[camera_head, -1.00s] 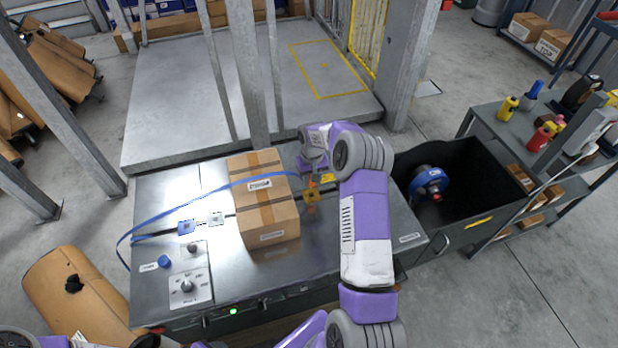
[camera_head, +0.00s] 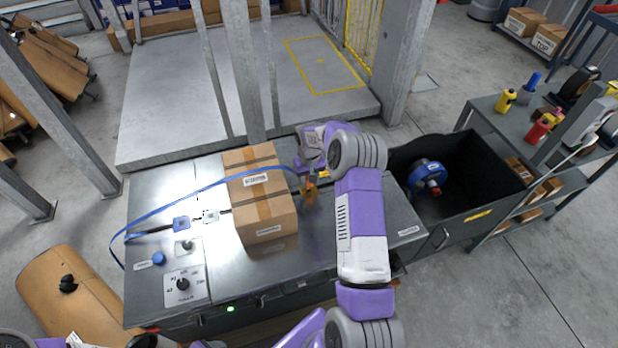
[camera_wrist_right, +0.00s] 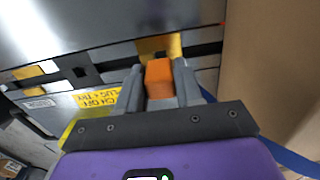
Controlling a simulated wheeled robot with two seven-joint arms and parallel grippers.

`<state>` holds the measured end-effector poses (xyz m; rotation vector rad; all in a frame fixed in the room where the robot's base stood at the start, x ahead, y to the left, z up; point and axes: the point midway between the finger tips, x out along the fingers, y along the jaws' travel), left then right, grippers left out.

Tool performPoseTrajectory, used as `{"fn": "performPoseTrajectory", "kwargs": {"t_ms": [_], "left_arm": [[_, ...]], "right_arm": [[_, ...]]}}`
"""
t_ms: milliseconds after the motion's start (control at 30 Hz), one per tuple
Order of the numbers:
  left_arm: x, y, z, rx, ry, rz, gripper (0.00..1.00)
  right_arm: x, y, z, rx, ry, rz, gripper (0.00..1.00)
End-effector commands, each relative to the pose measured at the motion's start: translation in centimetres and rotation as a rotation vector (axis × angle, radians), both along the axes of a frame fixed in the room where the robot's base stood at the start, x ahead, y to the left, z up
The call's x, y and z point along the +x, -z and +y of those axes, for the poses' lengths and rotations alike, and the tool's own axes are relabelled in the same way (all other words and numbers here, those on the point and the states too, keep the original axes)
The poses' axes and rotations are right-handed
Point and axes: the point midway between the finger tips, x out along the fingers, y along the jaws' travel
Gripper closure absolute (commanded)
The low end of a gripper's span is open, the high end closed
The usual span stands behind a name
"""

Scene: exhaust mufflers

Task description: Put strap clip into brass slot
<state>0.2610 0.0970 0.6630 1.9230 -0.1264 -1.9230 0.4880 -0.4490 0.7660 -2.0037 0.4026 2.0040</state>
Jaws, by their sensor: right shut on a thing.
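The orange strap clip (camera_wrist_right: 159,78) sits between the fingers of my right gripper (camera_wrist_right: 160,82), which is shut on it. A brass piece (camera_wrist_right: 160,45), which looks like the slot, lies directly beyond the clip in the wrist view. The clip's far end is at or very near it; I cannot tell whether it is inside. The blue strap (camera_head: 205,189) runs from the left over the boxes towards this gripper. My left gripper is not in view.
A black bin (camera_head: 470,180) with a blue reel (camera_head: 426,177) is at the right.

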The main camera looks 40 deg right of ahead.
Motion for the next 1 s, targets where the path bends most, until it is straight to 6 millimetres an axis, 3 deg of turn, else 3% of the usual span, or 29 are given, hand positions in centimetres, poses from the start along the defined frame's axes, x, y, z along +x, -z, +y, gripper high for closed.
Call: {"fn": "performPoseTrajectory", "kwargs": {"t_ms": [200, 1000], "left_arm": [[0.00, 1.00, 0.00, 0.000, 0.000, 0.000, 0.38], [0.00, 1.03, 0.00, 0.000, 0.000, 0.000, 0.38]], "right_arm": [[0.03, 1.41, 0.03, 0.001, 0.000, 0.000, 0.91], [0.01, 1.43, 0.03, 0.000, 0.000, 0.000, 0.91]]}}
